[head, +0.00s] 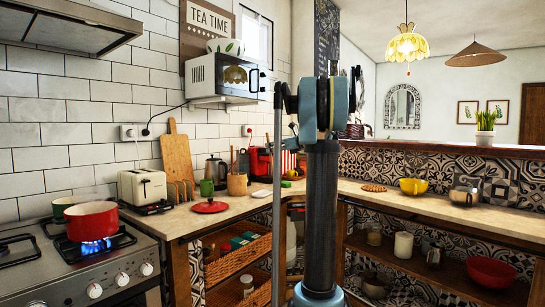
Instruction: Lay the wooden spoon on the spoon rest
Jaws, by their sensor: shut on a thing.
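My arm (322,200) stands upright in the middle of the head view and blocks part of the counter behind it. My gripper is not clearly visible; the arm's upper joint hides that area. I cannot pick out a wooden spoon for certain. A tan utensil pot (237,185) with thin wooden handles stands on the left counter. I cannot make out a spoon rest for certain; a small pale item (262,194) lies right of the pot, too small to identify.
A red pot (91,221) sits over a lit blue burner on the stove (75,270). A red lid (210,206) lies at the counter's front. A toaster (143,187) stands behind. A round woven mat (373,188) and yellow cup (413,186) sit on the right counter (470,218), which has bare room.

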